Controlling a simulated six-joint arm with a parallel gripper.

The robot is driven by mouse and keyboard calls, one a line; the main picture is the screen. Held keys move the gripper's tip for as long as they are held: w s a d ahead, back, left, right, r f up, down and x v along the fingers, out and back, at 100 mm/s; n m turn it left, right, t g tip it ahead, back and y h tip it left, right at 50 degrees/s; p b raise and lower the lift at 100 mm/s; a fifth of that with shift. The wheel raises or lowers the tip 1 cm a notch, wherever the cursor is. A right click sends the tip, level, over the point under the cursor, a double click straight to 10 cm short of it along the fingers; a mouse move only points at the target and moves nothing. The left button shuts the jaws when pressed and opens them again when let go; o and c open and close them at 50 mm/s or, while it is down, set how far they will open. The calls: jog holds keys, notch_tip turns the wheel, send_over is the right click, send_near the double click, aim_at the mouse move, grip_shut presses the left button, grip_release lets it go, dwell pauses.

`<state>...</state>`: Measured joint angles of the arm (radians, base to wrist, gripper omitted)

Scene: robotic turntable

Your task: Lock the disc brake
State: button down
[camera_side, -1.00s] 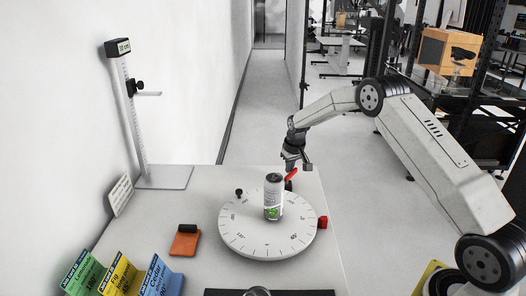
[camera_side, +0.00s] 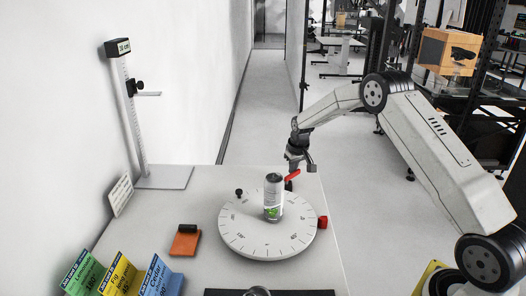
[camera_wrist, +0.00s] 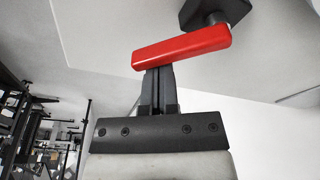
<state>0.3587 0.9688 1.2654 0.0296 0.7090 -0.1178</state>
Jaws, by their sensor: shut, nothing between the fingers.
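The white turntable disc (camera_side: 245,238) lies on the table with degree marks around its rim. A pale can with a green label (camera_side: 273,200) stands upright on it. At the disc's back right edge is the black brake body (camera_side: 289,186) with a red lever (camera_side: 292,175) on top. In the wrist view the red lever (camera_wrist: 180,47) slants across the picture, and its black mount (camera_wrist: 215,12) is at the top right. My gripper (camera_side: 299,167) is shut and empty beside the lever. In the wrist view its fingertips (camera_wrist: 158,72) meet the lever's lower edge; whether they touch cannot be told.
A red block (camera_side: 323,222) sits at the disc's right edge and a black knob (camera_side: 239,193) at its back left. An orange pad (camera_side: 184,243), colored cards (camera_side: 120,274) and a height gauge (camera_side: 140,120) stand on the left. The table's right edge is close to the disc.

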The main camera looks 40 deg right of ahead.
jog(key=shift+s, duration=1.25)
jog(key=shift+s+a, duration=0.15)
jog(key=shift+s, duration=0.15)
dwell(0.6)
jog(key=shift+s, duration=0.25)
notch_tip(320, 180, up, 7)
dwell(1.2)
jog(key=shift+a, duration=0.15)
